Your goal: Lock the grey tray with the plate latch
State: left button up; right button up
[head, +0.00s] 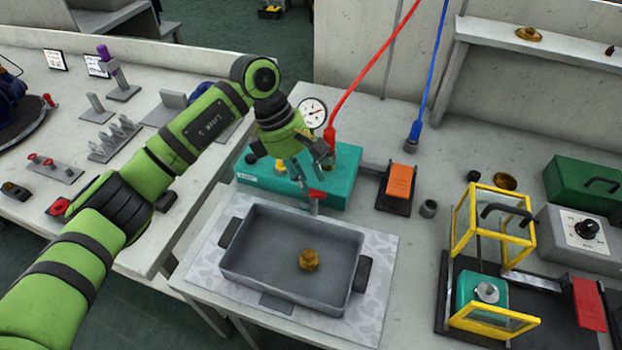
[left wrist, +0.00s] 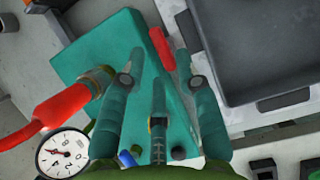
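The grey tray (head: 290,260) sits on a patterned plate (head: 362,325), with dark handles at its two ends and a brass fitting (head: 309,260) inside. A red-handled latch (head: 316,194) on a grey post stands at the tray's far edge. In the left wrist view the red handle (left wrist: 162,48) lies beside the tray (left wrist: 235,65), over the teal box. My left gripper (head: 306,172) is just above the latch; its spread fingers (left wrist: 162,82) are open and empty, with the red handle ahead between them. Whether they touch it, I cannot tell. My right gripper is out of view.
The teal box (head: 345,180) with a pressure gauge (head: 313,112) and red hose (head: 365,70) stands right behind the latch. An orange-topped pedal (head: 399,183) and a yellow-framed case (head: 490,225) stand to the right.

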aim_at(312, 201)
pick_arm(q)
jog(key=x, duration=0.2)
jog(key=shift+s+d+f, duration=0.1)
jog(key=shift+d+f, duration=0.05)
jog(key=shift+f, duration=0.2)
grip_shut()
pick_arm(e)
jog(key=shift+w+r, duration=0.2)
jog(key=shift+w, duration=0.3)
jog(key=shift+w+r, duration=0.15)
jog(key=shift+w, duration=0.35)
